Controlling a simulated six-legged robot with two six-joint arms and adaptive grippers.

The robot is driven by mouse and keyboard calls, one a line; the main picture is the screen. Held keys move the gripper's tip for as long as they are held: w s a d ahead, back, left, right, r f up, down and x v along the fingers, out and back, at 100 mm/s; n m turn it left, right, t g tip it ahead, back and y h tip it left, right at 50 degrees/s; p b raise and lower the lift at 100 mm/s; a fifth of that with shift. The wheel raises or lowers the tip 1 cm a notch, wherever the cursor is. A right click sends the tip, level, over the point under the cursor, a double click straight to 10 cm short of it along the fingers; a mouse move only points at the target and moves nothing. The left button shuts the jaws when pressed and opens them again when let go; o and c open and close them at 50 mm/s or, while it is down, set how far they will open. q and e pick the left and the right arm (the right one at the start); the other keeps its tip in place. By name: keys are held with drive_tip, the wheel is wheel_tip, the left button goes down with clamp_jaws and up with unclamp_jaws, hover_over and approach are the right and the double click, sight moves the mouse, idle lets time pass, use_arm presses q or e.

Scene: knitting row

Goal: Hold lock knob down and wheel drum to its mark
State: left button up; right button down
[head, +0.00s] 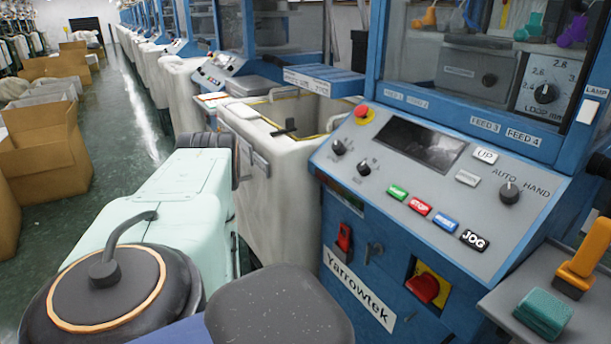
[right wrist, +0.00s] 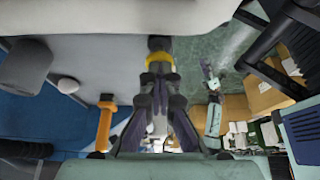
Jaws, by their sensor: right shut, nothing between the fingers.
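In the right wrist view my right gripper (right wrist: 158,92) points away from the camera, its dark fingers closed together with nothing between them. A dark knob-like part with a yellow band (right wrist: 159,59) shows just beyond the fingertips, by the grey surface's edge. I cannot tell whether they touch it, or whether it is the lock knob. A small pale-green arm with a dark end, seemingly my left gripper (right wrist: 206,72), stands farther off; its jaws are too small to read. Neither gripper shows in the head view. I cannot pick out the drum or its mark.
A blue machine with a grey control panel (head: 440,185) fills the right of the head view. A grey shelf (head: 488,302) holds a teal block (head: 543,314) and an orange upright piece (head: 582,255). Cartons (head: 45,150) line the left; an open floor strip (head: 130,125) runs between.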

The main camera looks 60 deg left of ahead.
drive_tip(key=shift+r+p, duration=1.7)
drive_tip(key=shift+r, duration=1)
drive_tip(key=v, duration=1.2)
